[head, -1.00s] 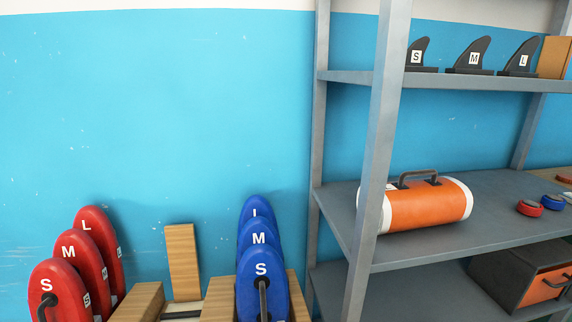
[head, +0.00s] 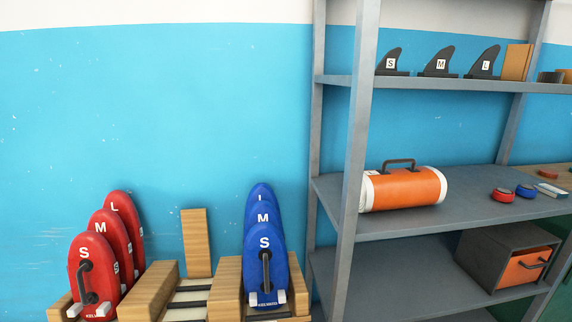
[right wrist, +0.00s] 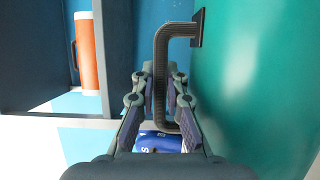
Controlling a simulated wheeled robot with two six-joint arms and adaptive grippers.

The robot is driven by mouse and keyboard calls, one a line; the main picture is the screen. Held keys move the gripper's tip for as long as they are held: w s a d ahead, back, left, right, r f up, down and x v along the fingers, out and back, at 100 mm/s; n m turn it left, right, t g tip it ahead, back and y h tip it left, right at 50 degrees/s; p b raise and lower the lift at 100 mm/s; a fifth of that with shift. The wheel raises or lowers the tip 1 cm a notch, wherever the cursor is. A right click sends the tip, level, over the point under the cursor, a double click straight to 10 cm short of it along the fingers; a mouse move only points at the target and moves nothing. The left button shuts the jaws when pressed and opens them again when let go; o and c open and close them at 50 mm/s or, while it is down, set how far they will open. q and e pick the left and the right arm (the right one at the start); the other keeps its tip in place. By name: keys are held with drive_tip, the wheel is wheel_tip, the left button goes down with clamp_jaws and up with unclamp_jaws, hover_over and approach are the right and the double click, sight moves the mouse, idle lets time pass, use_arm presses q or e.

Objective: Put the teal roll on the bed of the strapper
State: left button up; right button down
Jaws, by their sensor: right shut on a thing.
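The teal roll (right wrist: 250,80) fills the right side of the right wrist view, large and close, with a dark bent handle (right wrist: 160,50) on its side. My right gripper (right wrist: 160,85) has its fingers on either side of this handle and is shut on it. The far parts of the roll lie outside the view. In the head view neither gripper nor the teal roll shows. I cannot make out the strapper or its bed in either view.
A grey shelf (head: 440,220) holds an orange roll with white ends (head: 405,188), red and blue tape rolls and, above, black fins (head: 437,62). A grey box (head: 490,262) with an orange front sits below. Red boards (head: 92,270) and blue boards (head: 262,262) stand in a wooden rack.

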drive_tip(key=shift+w+a+f, duration=0.1)
drive_tip(key=shift+w+a, duration=0.3)
drive_tip(key=w+a+f+n+y, duration=0.1)
drive_tip(key=w+a+y, duration=0.15)
drive_tip(key=a, duration=0.35)
drive_tip(key=w+a+n+y, duration=0.1)
drive_tip(key=w+a, duration=0.3)
drive_tip(key=a, duration=0.3)
drive_tip(key=w+a+f+n+y, duration=0.1)
drive_tip(key=w+a+n+y, duration=0.1)
drive_tip(key=w+a, duration=0.3)
use_arm(q)
drive_tip(key=s+a+r+p, duration=0.1)
drive_tip(key=s+r+p, duration=1)
drive_tip(key=p, duration=1)
drive_tip(key=shift+s+r, duration=0.15)
drive_tip(key=shift+s, duration=0.95)
use_arm(e)
drive_tip(key=s+r, duration=0.2)
drive_tip(key=r, duration=0.7)
drive_tip(key=s+a+r, duration=0.1)
drive_tip(key=s+r, duration=0.1)
drive_tip(key=r, duration=0.7)
drive_tip(key=shift+s+r+t, duration=0.25)
drive_tip(key=shift+t, duration=0.15)
